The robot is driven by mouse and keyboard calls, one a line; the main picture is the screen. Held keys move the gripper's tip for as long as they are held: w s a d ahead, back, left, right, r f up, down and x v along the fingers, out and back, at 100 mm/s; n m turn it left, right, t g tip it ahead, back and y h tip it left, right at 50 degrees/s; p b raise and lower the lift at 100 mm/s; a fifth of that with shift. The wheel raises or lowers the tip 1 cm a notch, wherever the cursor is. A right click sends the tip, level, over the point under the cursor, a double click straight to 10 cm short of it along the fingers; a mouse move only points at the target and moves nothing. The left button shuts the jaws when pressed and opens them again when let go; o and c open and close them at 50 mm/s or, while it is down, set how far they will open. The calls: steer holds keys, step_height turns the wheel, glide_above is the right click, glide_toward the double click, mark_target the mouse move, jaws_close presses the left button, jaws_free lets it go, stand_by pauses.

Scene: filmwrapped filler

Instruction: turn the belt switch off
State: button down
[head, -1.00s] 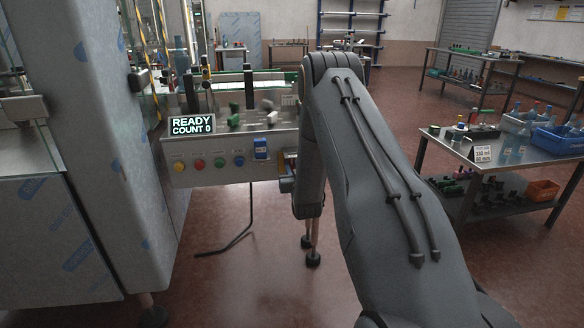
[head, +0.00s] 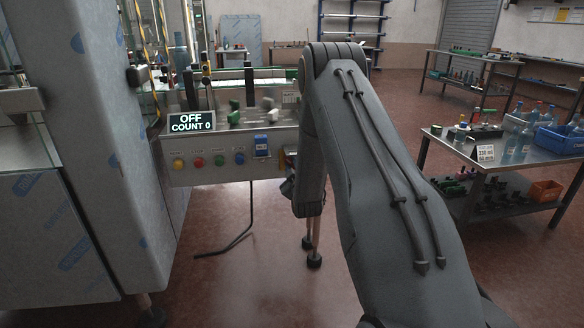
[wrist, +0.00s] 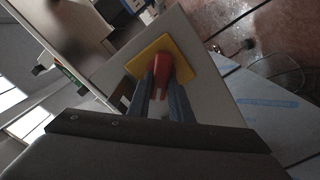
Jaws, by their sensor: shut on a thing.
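The belt switch (wrist: 160,65) is a red handle on a yellow square plate (wrist: 178,46), in the middle of the wrist view. My gripper (wrist: 160,82) is shut on the red handle, one finger on each side of it. In the head view my arm hides the red handle and the gripper's fingertips. The display (head: 191,122) on the machine's front reads "OFF" and "COUNT 0".
A wrapped steel cabinet (head: 85,130) stands close on the left. A table (head: 475,150) with bottles and a blue crate (head: 562,138) stands at right. Floor between is clear.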

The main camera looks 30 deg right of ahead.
steer(key=n, duration=0.2)
steer(key=n+b, duration=0.1)
steer(key=n, duration=0.1)
steer(key=shift+a+f+n, duration=0.15)
steer(key=shift+f+n, duration=0.05)
steer(key=shift+n, duration=0.1)
steer(key=n+b, duration=0.1)
steer(key=n, duration=0.3)
steer(key=shift+f, duration=0.1)
steer(key=shift+n, duration=0.3)
steer(key=c, duration=1.6)
jaws_free()
steer(key=v, duration=0.7)
steer(key=shift+s+a+b, duration=0.15)
steer(key=shift+s+b, duration=0.25)
